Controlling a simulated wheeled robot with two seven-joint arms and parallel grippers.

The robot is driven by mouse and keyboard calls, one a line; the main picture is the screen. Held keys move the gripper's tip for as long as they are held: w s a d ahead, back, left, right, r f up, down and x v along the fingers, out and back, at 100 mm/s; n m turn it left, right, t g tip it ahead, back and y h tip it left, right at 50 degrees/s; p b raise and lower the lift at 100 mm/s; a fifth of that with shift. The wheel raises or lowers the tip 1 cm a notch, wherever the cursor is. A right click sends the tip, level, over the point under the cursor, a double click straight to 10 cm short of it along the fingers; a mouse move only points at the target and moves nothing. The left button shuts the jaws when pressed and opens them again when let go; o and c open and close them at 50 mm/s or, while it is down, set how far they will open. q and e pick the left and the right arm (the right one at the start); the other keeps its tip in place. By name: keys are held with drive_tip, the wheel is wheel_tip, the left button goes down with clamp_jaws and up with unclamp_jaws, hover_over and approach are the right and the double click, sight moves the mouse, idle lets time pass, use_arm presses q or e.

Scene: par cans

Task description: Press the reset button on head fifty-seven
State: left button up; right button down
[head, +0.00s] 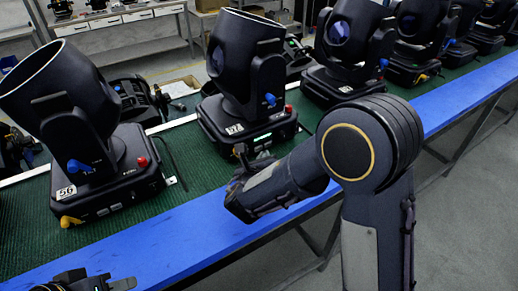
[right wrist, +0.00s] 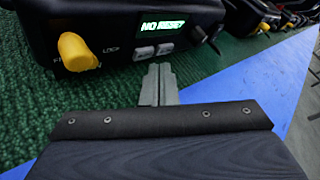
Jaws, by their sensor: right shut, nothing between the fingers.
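Head fifty-seven (head: 245,90), a black moving light with a "57" label (head: 236,129), stands on the green bench top. Its base shows in the right wrist view (right wrist: 110,22) with a lit green display (right wrist: 163,25), two small grey buttons (right wrist: 154,51) below it and a yellow knob (right wrist: 77,52). I cannot tell which control is the reset button. My right gripper (right wrist: 158,72) is shut and empty, its tips just in front of the grey buttons; contact is unclear. In the head view my right gripper (head: 243,160) is at that base. My left gripper (head: 85,284) is partly cut off at bottom left.
Head fifty-six (head: 100,170) stands to the left, and another light (head: 345,50) to the right, with several more beyond. A blue strip (head: 160,243) runs along the bench's front edge. The green surface between heads fifty-six and fifty-seven is mostly clear.

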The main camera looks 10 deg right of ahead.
drive_tip(key=shift+w+a, duration=0.1)
drive_tip(key=shift+w, duration=0.25)
drive_tip(key=shift+w+a, duration=0.1)
drive_tip(key=shift+w, duration=0.25)
idle(0.6)
drive_tip(key=shift+s, duration=0.1)
drive_tip(key=shift+s+d, duration=0.25)
drive_tip(key=shift+s, duration=0.4)
drive_tip(key=shift+s+d+b, duration=0.2)
drive_tip(key=shift+s+d, duration=0.1)
drive_tip(key=shift+s, duration=0.5)
drive_tip(key=shift+s+d+b, duration=0.2)
drive_tip(key=shift+s+d, duration=0.05)
drive_tip(key=shift+s, duration=0.5)
drive_tip(key=shift+s+d+b, duration=0.2)
drive_tip(key=shift+s+d, duration=0.1)
drive_tip(key=shift+s, duration=0.5)
